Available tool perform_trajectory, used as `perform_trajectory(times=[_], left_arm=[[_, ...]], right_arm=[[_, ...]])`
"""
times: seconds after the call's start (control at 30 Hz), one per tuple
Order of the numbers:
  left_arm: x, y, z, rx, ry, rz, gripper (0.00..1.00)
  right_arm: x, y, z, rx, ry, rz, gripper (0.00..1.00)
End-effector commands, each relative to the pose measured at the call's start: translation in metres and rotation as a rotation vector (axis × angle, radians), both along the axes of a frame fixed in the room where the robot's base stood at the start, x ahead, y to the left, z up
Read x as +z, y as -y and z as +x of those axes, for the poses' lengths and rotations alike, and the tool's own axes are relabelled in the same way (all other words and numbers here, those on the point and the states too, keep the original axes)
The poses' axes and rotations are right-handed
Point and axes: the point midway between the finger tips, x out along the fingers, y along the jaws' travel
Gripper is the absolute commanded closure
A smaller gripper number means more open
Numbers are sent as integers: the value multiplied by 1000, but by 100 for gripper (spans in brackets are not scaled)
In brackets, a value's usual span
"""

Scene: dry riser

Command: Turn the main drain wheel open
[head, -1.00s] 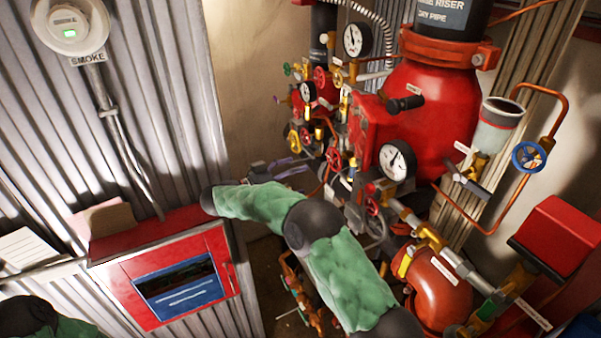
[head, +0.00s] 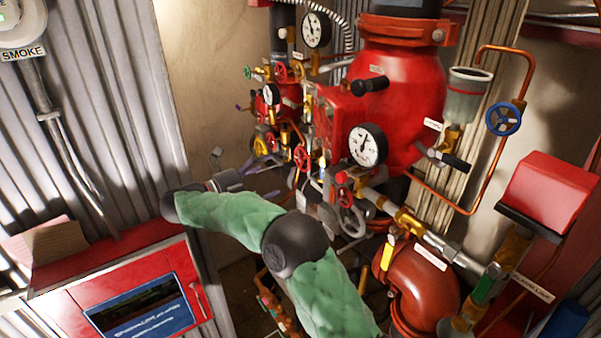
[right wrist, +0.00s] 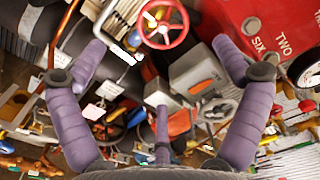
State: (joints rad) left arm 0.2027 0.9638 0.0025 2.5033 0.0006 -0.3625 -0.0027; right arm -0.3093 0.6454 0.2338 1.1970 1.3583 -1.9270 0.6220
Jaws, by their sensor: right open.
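Several handwheels sit on the riser's valve cluster, and I cannot read which label marks the main drain. A red wheel (head: 302,158) and a grey wheel (head: 352,221) show in the head view, right of my gripper. My right gripper (head: 268,180) reaches in from the left of the cluster, its purple fingers partly blurred against the pipes. In the right wrist view, the open gripper (right wrist: 160,47) has its purple fingers spread wide with nothing between them. A red spoked wheel (right wrist: 163,43) shows ahead between the fingertips, and a grey wheel (right wrist: 218,110) lies nearer the right finger. My left gripper is out of view.
The large red riser body (head: 405,85) and a pressure gauge (head: 367,145) stand right of the cluster. A blue wheel (head: 503,118) is on a copper pipe at right. A red cabinet (head: 150,290) stands at lower left. Pipes crowd the space around the gripper.

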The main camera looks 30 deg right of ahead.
Motion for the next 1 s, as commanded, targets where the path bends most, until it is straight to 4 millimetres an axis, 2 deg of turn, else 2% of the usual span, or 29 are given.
perform_trajectory(times=[0.03,0.13,0.33,0.57,1.0], left_arm=[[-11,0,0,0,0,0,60],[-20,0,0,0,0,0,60],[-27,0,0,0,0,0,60],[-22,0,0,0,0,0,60],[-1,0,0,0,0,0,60]], right_arm=[[-4,1,-1,0,103,8,2],[-3,1,-2,0,290,23,2],[0,3,-4,-1,502,40,2],[3,18,-3,-3,534,41,2],[3,90,2,-3,531,42,2]])
